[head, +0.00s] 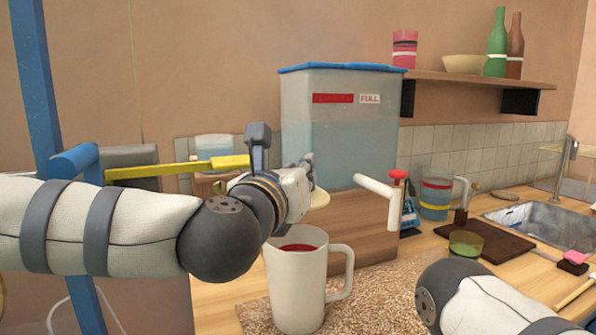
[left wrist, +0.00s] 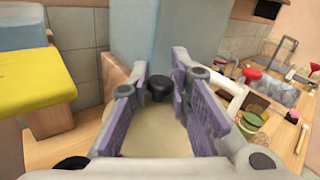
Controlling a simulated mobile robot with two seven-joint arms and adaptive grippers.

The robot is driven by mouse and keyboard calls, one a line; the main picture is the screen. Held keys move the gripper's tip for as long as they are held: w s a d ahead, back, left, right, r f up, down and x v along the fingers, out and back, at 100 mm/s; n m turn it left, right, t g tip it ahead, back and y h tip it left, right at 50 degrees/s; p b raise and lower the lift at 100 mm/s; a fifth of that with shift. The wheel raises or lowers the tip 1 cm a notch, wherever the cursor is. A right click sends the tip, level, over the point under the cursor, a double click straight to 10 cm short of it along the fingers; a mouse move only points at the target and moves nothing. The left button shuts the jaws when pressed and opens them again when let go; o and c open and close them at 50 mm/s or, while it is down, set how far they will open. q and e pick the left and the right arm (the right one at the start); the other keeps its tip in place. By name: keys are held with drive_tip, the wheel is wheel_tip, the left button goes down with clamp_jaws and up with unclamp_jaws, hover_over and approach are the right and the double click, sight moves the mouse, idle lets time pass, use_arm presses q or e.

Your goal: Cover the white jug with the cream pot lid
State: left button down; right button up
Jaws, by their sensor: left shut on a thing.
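The white jug (head: 297,290) stands upright on a speckled mat in the head view, with its handle to the right and something red inside. The cream pot lid (head: 319,198) shows partly behind my left gripper (head: 306,170), above the jug's rim and apart from it. In the left wrist view, the cream lid (left wrist: 155,130) lies below the fingers, with its black knob (left wrist: 158,88) between the purple pads of my left gripper (left wrist: 160,78). The gripper is shut on the lid. The jug is hidden in the wrist view. My right gripper is out of view.
A large water container (head: 340,135) on a wooden block stands behind the jug. A white tap (head: 380,190) sticks out from it, right of the lid. A dark board (head: 485,243) with a green cup (head: 466,244) lies farther right, before the sink (head: 545,220).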

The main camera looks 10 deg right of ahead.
use_arm(q)
drive_tip(key=shift+f, duration=0.2)
drive_tip(key=shift+f+b, duration=0.75)
drive_tip(key=shift+f, duration=2)
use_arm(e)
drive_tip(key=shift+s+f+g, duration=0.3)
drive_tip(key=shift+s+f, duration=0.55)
use_arm(q)
drive_tip(key=shift+f, duration=0.5)
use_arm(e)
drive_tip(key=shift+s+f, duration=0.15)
use_arm(q)
drive_tip(key=c, duration=1.4)
unclamp_jaws()
drive_tip(key=shift+s, duration=0.1)
drive_tip(key=v, duration=1.2)
